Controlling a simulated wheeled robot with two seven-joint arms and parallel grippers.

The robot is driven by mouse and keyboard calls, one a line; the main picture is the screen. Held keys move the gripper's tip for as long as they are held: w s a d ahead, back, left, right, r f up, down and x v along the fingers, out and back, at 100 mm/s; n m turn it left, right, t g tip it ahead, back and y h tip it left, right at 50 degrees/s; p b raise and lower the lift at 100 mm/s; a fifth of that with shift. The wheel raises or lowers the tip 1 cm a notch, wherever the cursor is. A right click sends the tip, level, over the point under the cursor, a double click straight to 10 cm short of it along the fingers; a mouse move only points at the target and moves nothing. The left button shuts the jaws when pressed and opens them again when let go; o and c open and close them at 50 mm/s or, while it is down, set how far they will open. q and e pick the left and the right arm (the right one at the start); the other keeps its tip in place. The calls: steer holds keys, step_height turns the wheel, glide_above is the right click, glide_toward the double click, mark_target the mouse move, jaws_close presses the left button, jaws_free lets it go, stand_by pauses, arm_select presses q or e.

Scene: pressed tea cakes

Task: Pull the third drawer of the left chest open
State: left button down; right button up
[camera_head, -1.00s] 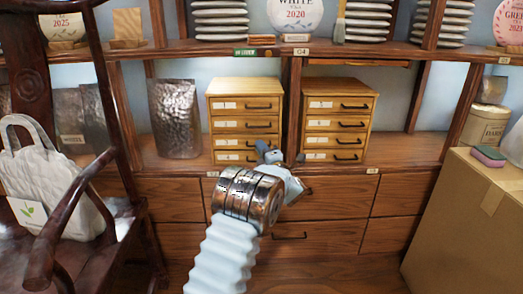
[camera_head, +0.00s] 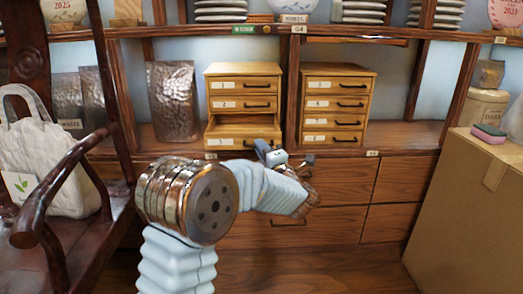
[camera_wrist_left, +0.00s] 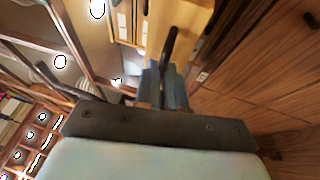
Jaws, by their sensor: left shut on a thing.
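The left chest (camera_head: 243,69) is a light wooden box of small drawers on the shelf. Its third drawer (camera_head: 224,142) is pulled out, with a dark gap above and part of its inside showing; its front hides the drawer below. My left gripper (camera_head: 271,155) is at the right part of this drawer's front. In the left wrist view, the fingers of my left gripper (camera_wrist_left: 162,88) are shut on the dark bar handle (camera_wrist_left: 169,46). The two upper drawers (camera_head: 243,94) are shut. My right gripper is not in view.
The right chest (camera_head: 338,70) stands beyond a wooden post, all drawers shut. A crinkled dark bag (camera_head: 172,100) stands left of the left chest. A dark wooden chair (camera_head: 75,165) with a white bag (camera_head: 50,160) is at left, a cardboard box (camera_head: 470,210) at right.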

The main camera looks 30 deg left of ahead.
arm_select(q)
steer(key=c, duration=1.2)
jaws_free()
steer(key=shift+c, duration=0.2)
steer(key=v, duration=1.4)
steer(key=shift+w, duration=0.1)
